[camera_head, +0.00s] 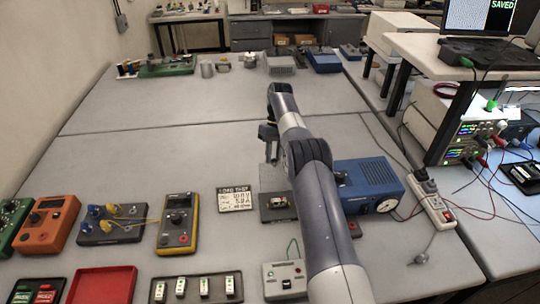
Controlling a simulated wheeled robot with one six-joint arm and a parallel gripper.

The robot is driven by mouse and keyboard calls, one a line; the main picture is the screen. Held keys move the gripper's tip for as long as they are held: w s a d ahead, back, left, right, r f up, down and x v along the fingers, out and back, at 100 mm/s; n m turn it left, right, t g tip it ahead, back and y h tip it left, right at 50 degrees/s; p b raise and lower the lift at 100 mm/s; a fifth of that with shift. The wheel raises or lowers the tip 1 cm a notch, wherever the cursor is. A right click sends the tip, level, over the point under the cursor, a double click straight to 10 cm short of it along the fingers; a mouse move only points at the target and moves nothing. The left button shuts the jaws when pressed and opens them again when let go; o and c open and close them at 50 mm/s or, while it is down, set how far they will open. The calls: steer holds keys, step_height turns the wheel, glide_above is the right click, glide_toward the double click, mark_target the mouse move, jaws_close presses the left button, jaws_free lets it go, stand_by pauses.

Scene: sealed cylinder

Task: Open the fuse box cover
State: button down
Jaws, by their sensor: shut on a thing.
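The fuse box (279,203) is a small dark box on the bench, just left of my forearm, with a pale metallic part showing on top. A grey panel, which looks like its cover (270,184), stands at its back edge and seems raised. My gripper (271,160) points down just behind and above the box, its fingertips at the top of this panel. It is shut on what looks like the cover; the grip itself is small and partly hidden. My arm hides the box's right side.
A blue power unit (370,180) stands close to my arm's right. A load test card (235,199) and a yellow meter (178,222) are to the left. A fuse rack (195,290) and a grey switch box (285,279) are in front.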

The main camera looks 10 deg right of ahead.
steer(key=shift+w+d+f, duration=0.2)
steer(key=shift+d+f, duration=0.05)
steer(key=shift+f, duration=0.3)
steer(key=shift+w, duration=0.15)
steer(key=c, duration=1.2)
jaws_free()
steer(key=shift+o, duration=0.2)
steer(key=shift+a+r, duration=0.15)
